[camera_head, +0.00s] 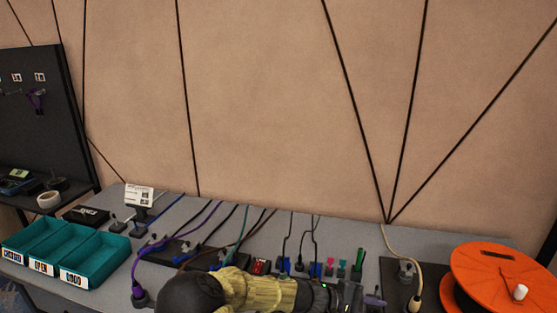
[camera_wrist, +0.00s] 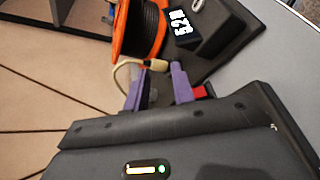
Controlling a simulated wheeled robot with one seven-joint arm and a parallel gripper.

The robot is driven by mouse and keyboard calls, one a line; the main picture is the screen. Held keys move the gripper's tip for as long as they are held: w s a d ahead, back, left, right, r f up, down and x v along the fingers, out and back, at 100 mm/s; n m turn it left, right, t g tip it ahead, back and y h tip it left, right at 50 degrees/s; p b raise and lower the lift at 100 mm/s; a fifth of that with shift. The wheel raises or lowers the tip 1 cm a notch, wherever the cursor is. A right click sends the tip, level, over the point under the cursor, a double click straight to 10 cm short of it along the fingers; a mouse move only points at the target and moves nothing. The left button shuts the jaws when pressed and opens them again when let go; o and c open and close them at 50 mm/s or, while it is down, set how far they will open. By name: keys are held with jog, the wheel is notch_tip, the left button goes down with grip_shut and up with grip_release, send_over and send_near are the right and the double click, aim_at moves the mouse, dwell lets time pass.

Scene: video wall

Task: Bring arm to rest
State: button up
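My arm (camera_head: 245,290) reaches across the bottom of the head view, low over the table, in yellow and black. My gripper (camera_head: 376,302) points right, with a purple finger showing at the lower edge. In the wrist view, the two purple fingers of my gripper (camera_wrist: 161,76) stand apart with a gap between them. I see nothing held in the gap. A beige cable with a pale plug (camera_wrist: 155,64) lies just beyond the fingertips; in the head view, the cable plug (camera_head: 415,302) is right of the gripper. The wrist view does not show whether the fingers touch it.
An orange cable reel (camera_head: 505,278) stands at the right. Several plugs and cables line the grey table (camera_head: 160,205) behind my arm. Teal trays (camera_head: 98,252) sit at the left, near a black panel (camera_head: 40,110). The space above the table is clear up to the wall.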

jog(key=s+f+m+y, duration=0.1)
jog(key=s+y, duration=0.1)
jog(key=s+f+m+g+y, duration=0.1)
jog(key=s+f+y, duration=0.1)
jog(key=s+f+g+y, duration=0.1)
jog(key=s+y, duration=0.1)
jog(key=shift+s+a+f+m, duration=0.1)
jog(key=shift+a+f+m, duration=0.1)
jog(key=shift+f+m, duration=0.2)
jog(key=s+a+r+m+t+y, duration=0.4)
jog(key=s+a+r+t+y, duration=0.15)
jog(key=a+r+y, duration=0.35)
notch_tip(320, 180, up, 14)
jog(key=d+g+p, duration=0.1)
jog(key=p, duration=1.2)
jog(key=shift+h, duration=0.3)
jog(key=shift+s+f, duration=0.1)
jog(key=shift+f, duration=0.05)
